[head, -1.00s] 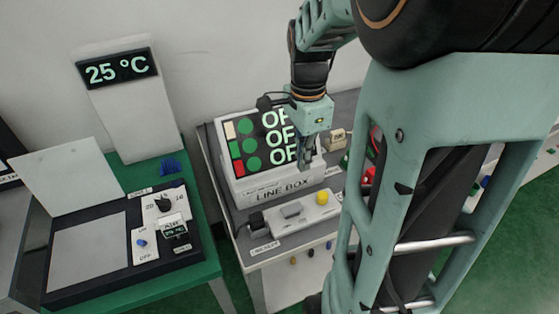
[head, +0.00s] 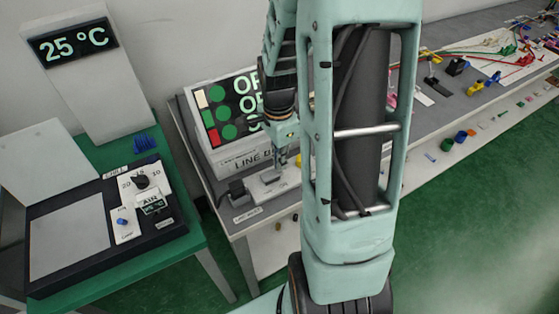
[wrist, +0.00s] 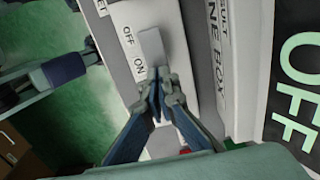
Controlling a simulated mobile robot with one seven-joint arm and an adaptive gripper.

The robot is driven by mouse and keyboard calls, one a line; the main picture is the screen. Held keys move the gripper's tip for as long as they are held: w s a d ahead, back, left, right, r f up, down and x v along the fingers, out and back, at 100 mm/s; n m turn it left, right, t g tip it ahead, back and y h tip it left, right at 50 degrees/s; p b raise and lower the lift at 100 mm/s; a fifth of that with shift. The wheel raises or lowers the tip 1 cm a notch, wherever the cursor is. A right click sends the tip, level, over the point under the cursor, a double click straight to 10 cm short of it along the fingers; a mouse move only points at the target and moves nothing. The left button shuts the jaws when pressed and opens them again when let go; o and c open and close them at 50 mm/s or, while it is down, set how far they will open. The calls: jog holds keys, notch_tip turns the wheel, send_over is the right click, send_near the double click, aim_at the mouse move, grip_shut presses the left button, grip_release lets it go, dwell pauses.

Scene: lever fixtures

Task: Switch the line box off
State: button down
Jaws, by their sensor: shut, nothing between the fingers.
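The line box (head: 213,148) stands on a grey table, its screen showing rows of OFF with coloured patches. A switch panel (head: 252,193) lies before it, with a grey rocker switch (head: 270,177) on it. In the wrist view the rocker (wrist: 150,45) sits beside printed OFF and ON labels. My gripper (head: 281,173) is shut and empty, pointing down at the panel right by the rocker. In the wrist view its tips (wrist: 158,88) are close to the ON end; whether they touch it I cannot tell. My arm hides part of the screen and panel.
A black plug (head: 237,190) sits at the panel's left end. A green table (head: 180,250) on the left holds a dial unit and a 25 °C display (head: 72,42). Coloured cables and parts (head: 490,60) lie on the bench at right.

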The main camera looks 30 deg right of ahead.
jog(key=shift+f, duration=0.1)
jog(key=shift+d+f+b, duration=0.15)
jog(key=shift+f+b, duration=0.5)
jog(key=shift+r, duration=0.2)
jog(key=shift+r+p, duration=0.1)
jog(key=shift+p, duration=0.2)
jog(key=shift+r+p, duration=0.5)
jog(key=shift+r, duration=0.25)
jog(key=shift+d+r+p, duration=0.1)
jog(key=shift+r+p, duration=0.3)
jog(key=shift+r, duration=0.1)
notch_tip(320, 180, up, 13)
jog(key=d+p, duration=0.2)
jog(key=shift+d+f, duration=0.15)
jog(key=shift+d, duration=0.2)
jog(key=shift+w, duration=0.1)
